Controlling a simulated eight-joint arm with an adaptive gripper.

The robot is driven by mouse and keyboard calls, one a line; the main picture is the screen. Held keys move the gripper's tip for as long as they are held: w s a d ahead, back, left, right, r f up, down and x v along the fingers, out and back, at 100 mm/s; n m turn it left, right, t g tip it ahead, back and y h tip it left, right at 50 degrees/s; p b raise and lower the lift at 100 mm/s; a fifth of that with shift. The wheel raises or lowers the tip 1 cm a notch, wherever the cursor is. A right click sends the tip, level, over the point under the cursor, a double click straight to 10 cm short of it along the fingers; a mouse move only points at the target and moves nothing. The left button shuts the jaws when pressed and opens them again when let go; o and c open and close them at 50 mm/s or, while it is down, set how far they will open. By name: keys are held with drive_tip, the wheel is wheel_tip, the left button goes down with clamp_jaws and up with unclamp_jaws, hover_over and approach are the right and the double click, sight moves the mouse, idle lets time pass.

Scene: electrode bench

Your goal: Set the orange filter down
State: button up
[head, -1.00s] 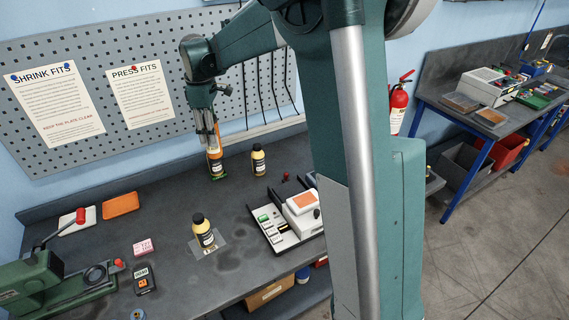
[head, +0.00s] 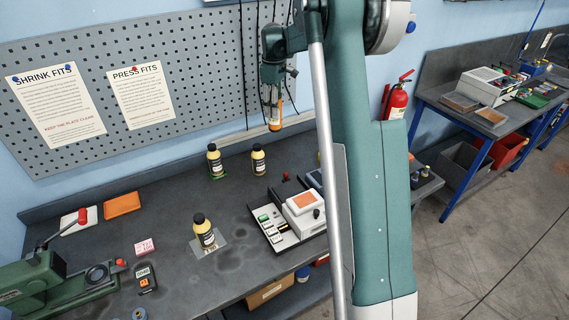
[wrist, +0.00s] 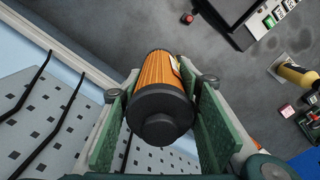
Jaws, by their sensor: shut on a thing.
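The orange filter (wrist: 158,72), a pleated orange cylinder with a black end cap, lies between the two green fingers of my gripper (wrist: 160,105) in the wrist view. My gripper is shut on it. In the head view my gripper (head: 273,112) hangs in front of the lower pegboard edge, above the back of the bench, with the filter (head: 275,125) showing as a small orange piece at its lower end. The filter looks clear of the bench top. Its far end is hidden in the wrist view.
Two bottles (head: 215,160) (head: 258,158) stand at the bench's back, the left one on a green base. Another bottle (head: 203,230) stands in front. A white device (head: 302,207) and a green press (head: 45,280) flank it. Bare bench (head: 165,215) lies left of the bottles.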

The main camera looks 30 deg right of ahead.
drive_tip(key=d, duration=0.5)
wheel_tip(320, 180, down, 12)
drive_tip(key=shift+a+r+m, duration=0.15)
drive_tip(key=shift+r+m, duration=0.1)
drive_tip(key=shift+m, duration=0.05)
drive_tip(key=shift+w, duration=0.1)
wheel_tip(320, 180, down, 6)
drive_tip(key=shift+p, duration=0.3)
drive_tip(key=shift+f, duration=0.15)
drive_tip(key=shift+f, duration=1.85)
drive_tip(key=shift+f, duration=0.2)
